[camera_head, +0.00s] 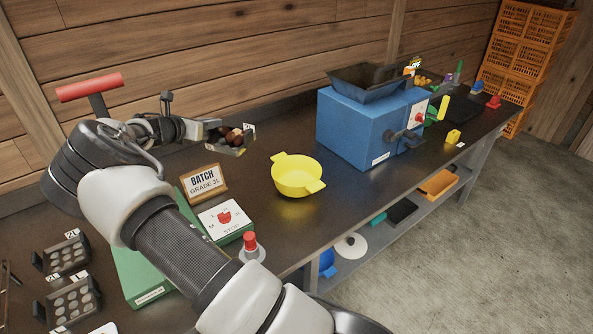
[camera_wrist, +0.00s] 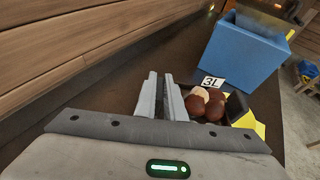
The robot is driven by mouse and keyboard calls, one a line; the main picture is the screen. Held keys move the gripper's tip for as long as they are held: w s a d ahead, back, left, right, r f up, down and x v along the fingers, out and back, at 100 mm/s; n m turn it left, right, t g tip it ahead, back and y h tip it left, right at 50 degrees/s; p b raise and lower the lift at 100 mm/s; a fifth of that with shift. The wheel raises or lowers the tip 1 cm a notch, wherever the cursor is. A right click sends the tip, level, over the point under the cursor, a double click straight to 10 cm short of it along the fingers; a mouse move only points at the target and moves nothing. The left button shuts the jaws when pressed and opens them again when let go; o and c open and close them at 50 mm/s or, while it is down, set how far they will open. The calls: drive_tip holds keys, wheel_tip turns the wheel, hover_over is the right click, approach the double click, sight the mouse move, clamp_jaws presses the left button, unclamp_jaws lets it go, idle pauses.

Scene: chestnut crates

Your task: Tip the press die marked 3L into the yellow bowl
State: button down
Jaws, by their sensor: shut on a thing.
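The press die marked 3L (camera_head: 243,150) is a small dark tray with several brown chestnuts in it. It also shows in the wrist view, with its white 3L tag (camera_wrist: 212,83) beside the nuts. My gripper (camera_head: 212,123) is shut on the die and holds it above the bench, behind and left of the yellow bowl. In the wrist view my fingers (camera_wrist: 160,97) are close together, left of the tag; the grip itself is not clear. The yellow bowl (camera_head: 298,178) stands on the bench with two side handles. In the wrist view the die hides most of it.
A blue machine (camera_head: 355,130) with a black hopper stands right of the bowl. A "BATCH GRADE 3L" sign (camera_head: 204,183), a green-based device (camera_head: 140,270) and a red button (camera_head: 250,240) are left. More dies (camera_head: 68,300) lie front left. Orange crates (camera_head: 525,45) are stacked far right.

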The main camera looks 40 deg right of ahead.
sight(239, 136)
drive_tip(key=shift+s+d+m+g+h, duration=0.1)
drive_tip(key=shift+d+m+g+h, duration=0.3)
drive_tip(key=shift+d+m+g, duration=0.55)
drive_tip(key=shift+s+d+m+g+h, duration=0.15)
drive_tip(key=shift+s+d+m+g, duration=0.15)
drive_tip(key=shift+d, duration=0.25)
drive_tip(key=shift+s+d+m+g+h, duration=0.15)
drive_tip(key=shift+d+m+g, duration=0.2)
drive_tip(key=shift+d, duration=0.15)
